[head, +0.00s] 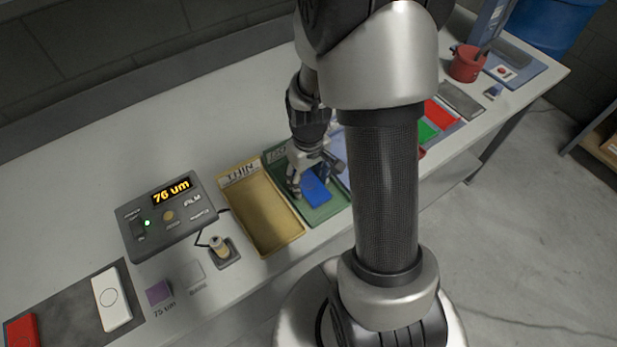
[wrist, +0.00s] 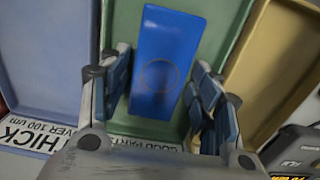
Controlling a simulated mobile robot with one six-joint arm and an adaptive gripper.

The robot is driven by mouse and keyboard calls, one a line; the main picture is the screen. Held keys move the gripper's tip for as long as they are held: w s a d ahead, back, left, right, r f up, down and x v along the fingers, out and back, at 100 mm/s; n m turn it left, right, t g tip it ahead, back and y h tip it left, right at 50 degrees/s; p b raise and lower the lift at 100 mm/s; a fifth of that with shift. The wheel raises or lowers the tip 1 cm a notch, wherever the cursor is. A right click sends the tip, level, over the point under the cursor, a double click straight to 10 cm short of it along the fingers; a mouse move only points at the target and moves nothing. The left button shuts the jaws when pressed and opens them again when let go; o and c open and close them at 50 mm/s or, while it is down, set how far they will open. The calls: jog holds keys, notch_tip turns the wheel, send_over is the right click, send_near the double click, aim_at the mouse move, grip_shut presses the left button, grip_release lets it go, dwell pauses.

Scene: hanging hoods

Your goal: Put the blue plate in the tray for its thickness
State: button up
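The blue plate (head: 316,189) lies in the green tray (head: 325,215), which stands between the yellow THIN tray (head: 262,212) and a pale blue tray. In the wrist view the blue plate (wrist: 165,58) rests on the floor of the green tray (wrist: 222,20), whose label reads GOOD PARTS. My gripper (head: 314,180) is down over this tray. In the wrist view its fingers (wrist: 160,75) are spread on either side of the plate's near part, with a small gap showing at the left. The pale blue tray (wrist: 45,50) carries a label reading THICK, OVER 100 um.
A thickness gauge (head: 170,217) shows 76 um, with its probe stand (head: 222,250) beside it. A white plate (head: 111,298) and a red plate (head: 22,330) lie on a dark mat at the front left. A red pot (head: 467,64) stands at the far right.

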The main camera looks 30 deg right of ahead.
jog(key=shift+o, duration=1.1)
jog(key=shift+r, duration=0.1)
notch_tip(320, 180, up, 12)
jog(key=s+a+r+t, duration=0.4)
jog(key=s+a+r, duration=0.6)
jog(key=s+r, duration=0.2)
jog(key=shift+s+a+r+t, duration=0.25)
jog(key=shift+s+a+t, duration=0.1)
jog(key=shift+s, duration=0.4)
